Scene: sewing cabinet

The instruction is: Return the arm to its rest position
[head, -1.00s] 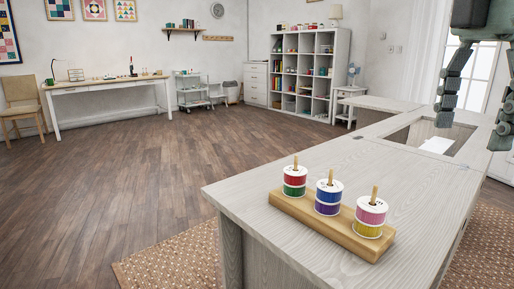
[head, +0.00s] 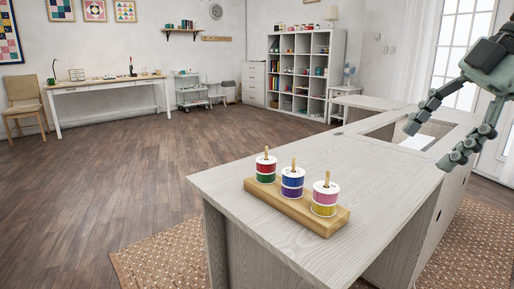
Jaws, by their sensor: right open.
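My right gripper (head: 426,146) is at the right side of the head view, open and empty, its two fingers spread and pointing down and left. It appears over the sewing cabinet's recessed opening, apart from any object. My right arm comes in from the right edge. My left gripper is not in view. A wooden spool rack (head: 332,226) stands on the cabinet top, left of and nearer than the gripper. Its pegs carry stacked thread spools: red and green (head: 265,170), blue and purple (head: 292,183), pink and yellow (head: 325,198).
The pale wood cabinet (head: 370,180) has a bare top between rack and gripper. A white sheet-like thing (head: 416,142) lies in its opening. A woven rug (head: 150,265) lies below. White shelves (head: 306,75), a desk (head: 105,82) and a chair (head: 22,105) stand far back.

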